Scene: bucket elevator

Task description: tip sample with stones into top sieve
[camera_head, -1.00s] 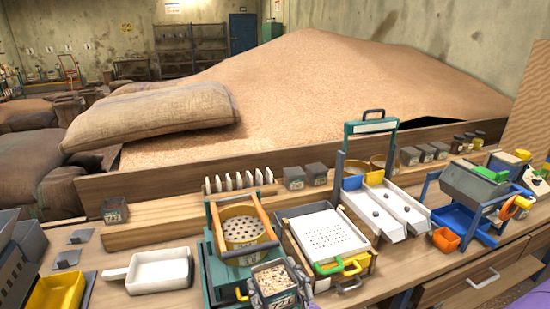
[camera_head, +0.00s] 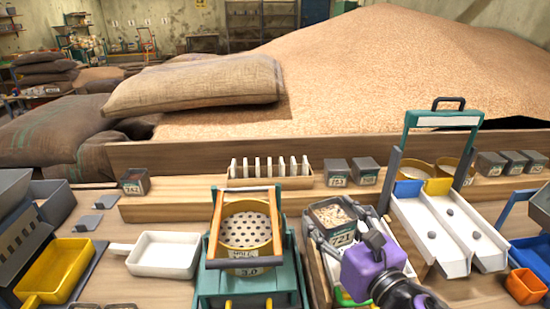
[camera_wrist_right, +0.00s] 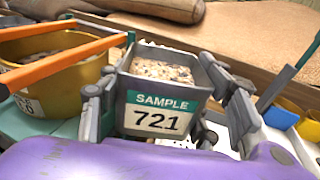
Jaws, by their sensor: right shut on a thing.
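The sample box (camera_head: 338,222), a grey box labelled SAMPLE 721, is full of pale grain with darker bits. My right gripper (camera_head: 347,240) is shut on it and holds it upright, over the white perforated tray. In the right wrist view the box (camera_wrist_right: 165,75) sits between the two fingers (camera_wrist_right: 170,115), its label facing the camera. The top sieve (camera_head: 246,228), a yellow round sieve with large holes marked 3.0, stands left of the box in a green frame with orange bars. Its yellow rim also shows at the left of the right wrist view (camera_wrist_right: 55,75). My left gripper is not in view.
A white scoop tray (camera_head: 163,254) and a yellow tray (camera_head: 55,270) lie to the left. A white two-channel chute (camera_head: 440,225) and an orange bin (camera_head: 525,286) stand to the right. A rack of white plates (camera_head: 268,168) and small grey boxes (camera_head: 365,171) line the back ledge.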

